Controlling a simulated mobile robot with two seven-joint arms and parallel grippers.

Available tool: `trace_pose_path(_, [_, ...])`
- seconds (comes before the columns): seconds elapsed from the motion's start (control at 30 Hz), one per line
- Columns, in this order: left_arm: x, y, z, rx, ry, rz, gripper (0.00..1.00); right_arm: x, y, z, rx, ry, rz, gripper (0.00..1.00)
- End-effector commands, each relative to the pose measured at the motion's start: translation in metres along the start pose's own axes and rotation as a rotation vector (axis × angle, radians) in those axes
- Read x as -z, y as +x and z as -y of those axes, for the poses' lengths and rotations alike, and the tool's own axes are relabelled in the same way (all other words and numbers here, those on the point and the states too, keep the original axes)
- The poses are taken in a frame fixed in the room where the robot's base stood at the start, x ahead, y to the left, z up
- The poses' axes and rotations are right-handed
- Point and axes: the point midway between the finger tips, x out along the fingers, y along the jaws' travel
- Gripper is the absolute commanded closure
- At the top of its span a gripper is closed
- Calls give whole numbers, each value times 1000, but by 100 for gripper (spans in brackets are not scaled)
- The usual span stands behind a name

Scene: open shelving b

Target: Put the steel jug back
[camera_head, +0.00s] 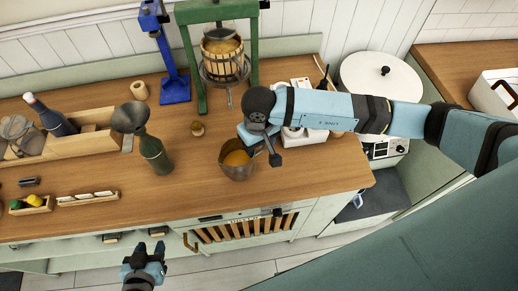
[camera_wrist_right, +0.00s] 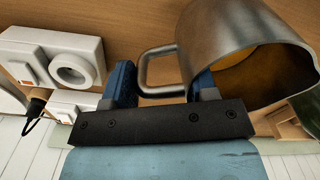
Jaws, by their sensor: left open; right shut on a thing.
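The steel jug (camera_head: 235,171) is at the right-centre of the wooden counter, with orange-brown contents visible through its mouth. In the right wrist view the jug (camera_wrist_right: 215,45) is large and looks tilted, its mouth towards the lower right. My right gripper (camera_head: 261,145) is at the jug's handle side. In the wrist view its blue fingers (camera_wrist_right: 162,86) are either side of the jug's handle (camera_wrist_right: 145,72), shut on it. I cannot tell whether the jug touches the counter. My left gripper (camera_head: 144,256) is open and empty, low in front of the counter.
A green bottle with a funnel (camera_head: 154,152) stands left of the jug, with a small brown object (camera_head: 197,128) between. Behind are a green-framed press (camera_head: 223,66) and blue stand (camera_head: 174,88). White devices (camera_head: 304,134) sit right of the jug. Bare counter (camera_head: 145,197) lies at front left.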

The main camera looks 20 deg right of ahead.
Motion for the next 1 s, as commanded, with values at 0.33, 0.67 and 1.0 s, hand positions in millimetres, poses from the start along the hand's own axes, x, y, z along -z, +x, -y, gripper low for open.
trace_pose_path(0.33, [8, -5, -1, 0, -1, -2, 57, -1, 39, 1, 0, 1, 1, 94])
trace_pose_path(0.67, [3, -2, -1, 1, -2, -1, 57, 0, 44, 0, 0, 0, -1, 94])
trace_pose_path(1.0, [3, -2, -1, 0, -2, 0, 57, -1, 43, 0, 0, 0, 0, 22])
